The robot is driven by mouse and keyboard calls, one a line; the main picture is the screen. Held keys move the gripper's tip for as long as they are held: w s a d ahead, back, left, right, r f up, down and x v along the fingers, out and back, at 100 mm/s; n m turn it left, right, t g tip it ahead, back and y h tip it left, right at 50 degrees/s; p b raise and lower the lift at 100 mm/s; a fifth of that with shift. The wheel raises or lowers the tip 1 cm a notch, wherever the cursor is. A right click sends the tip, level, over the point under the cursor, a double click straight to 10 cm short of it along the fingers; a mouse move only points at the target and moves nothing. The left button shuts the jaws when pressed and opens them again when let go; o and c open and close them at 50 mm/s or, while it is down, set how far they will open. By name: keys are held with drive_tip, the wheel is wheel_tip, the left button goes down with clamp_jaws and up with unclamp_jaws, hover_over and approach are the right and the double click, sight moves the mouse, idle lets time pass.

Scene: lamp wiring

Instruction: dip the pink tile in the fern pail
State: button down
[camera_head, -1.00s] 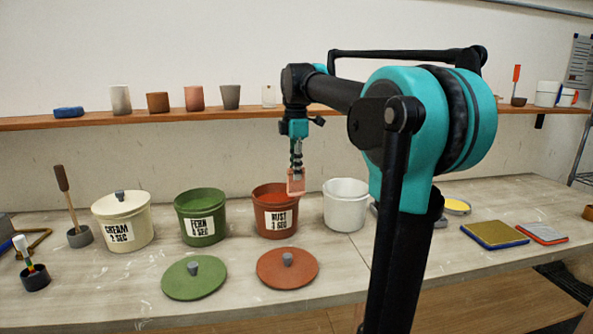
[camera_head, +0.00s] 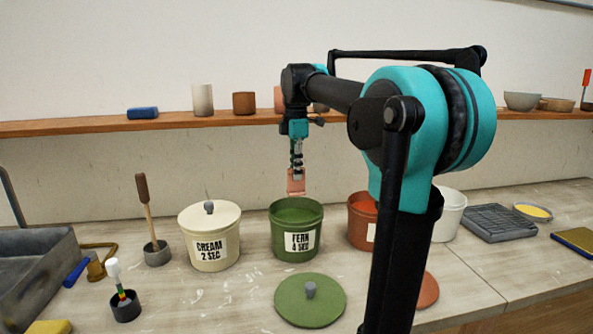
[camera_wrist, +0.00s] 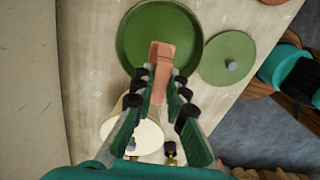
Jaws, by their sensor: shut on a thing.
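The pink tile (camera_head: 296,182) hangs upright from my gripper (camera_head: 296,165). My gripper is shut on the tile's upper end and holds it above the fern pail (camera_head: 296,240). The pail is green, lidless, and labelled FERN 4 SEC. In the wrist view the tile (camera_wrist: 161,57) shows between my gripper's fingers (camera_wrist: 158,85), over the green inside of the fern pail (camera_wrist: 128,40). The tile's lower edge looks just above the pail's rim in the head view.
The green lid (camera_head: 310,302) lies in front of the pail. A lidded cream pail (camera_head: 209,240) stands left, and an open rust pail (camera_head: 360,222) stands right, partly hidden by my arm. A shelf (camera_head: 100,127) runs behind.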

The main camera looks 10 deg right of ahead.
sight(296, 191)
idle(0.3)
drive_tip(key=shift+f, duration=3.9)
wheel_tip(296, 191, down, 5)
drive_tip(key=shift+f, duration=0.15)
idle(0.9)
drive_tip(key=shift+r, duration=3.1)
drive_tip(key=shift+r, duration=2.5)
